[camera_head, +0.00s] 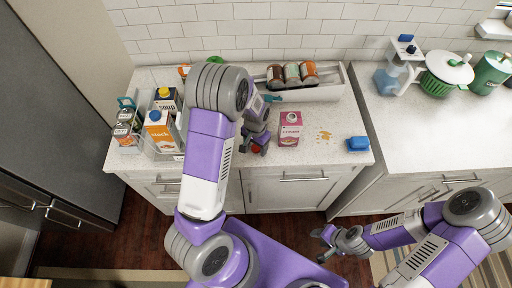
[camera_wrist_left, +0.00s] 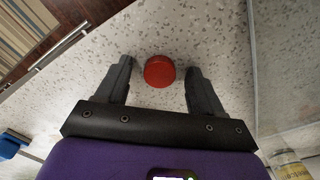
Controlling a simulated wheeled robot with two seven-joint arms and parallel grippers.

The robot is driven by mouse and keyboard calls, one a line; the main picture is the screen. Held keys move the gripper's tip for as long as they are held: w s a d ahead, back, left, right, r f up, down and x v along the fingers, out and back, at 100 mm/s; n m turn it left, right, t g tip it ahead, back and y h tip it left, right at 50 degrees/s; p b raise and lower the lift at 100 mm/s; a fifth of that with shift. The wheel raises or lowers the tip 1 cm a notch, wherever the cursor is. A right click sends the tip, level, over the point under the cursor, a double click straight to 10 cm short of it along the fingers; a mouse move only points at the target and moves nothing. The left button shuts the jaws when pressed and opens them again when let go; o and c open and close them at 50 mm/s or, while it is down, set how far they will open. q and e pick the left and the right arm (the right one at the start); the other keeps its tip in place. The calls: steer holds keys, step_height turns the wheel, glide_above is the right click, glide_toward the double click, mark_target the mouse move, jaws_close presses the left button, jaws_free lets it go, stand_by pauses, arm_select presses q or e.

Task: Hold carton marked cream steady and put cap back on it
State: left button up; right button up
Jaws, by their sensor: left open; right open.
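The pink-and-white carton marked cream (camera_head: 289,132) stands upright on the counter in the head view, its top spout area pink. A round red cap (camera_head: 257,149) lies on the counter to the left of it. In the left wrist view the cap (camera_wrist_left: 159,71) sits between the two fingers, with a gap to each. My left gripper (camera_head: 254,143) is open over the cap, pointing down at the counter. My right gripper (camera_head: 328,244) is open and empty, low in front of the counter, away from the carton.
A blue sponge-like block (camera_head: 357,144) and an orange-brown spill (camera_head: 324,135) lie right of the carton. A white tray (camera_head: 318,92) with several jars stands behind. The front counter strip is mostly clear.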

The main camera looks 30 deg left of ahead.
mark_target(256, 148)
arm_select(q)
steer(key=c, duration=1.1)
step_height(256, 148, up, 10)
steer(key=shift+p, duration=0.35)
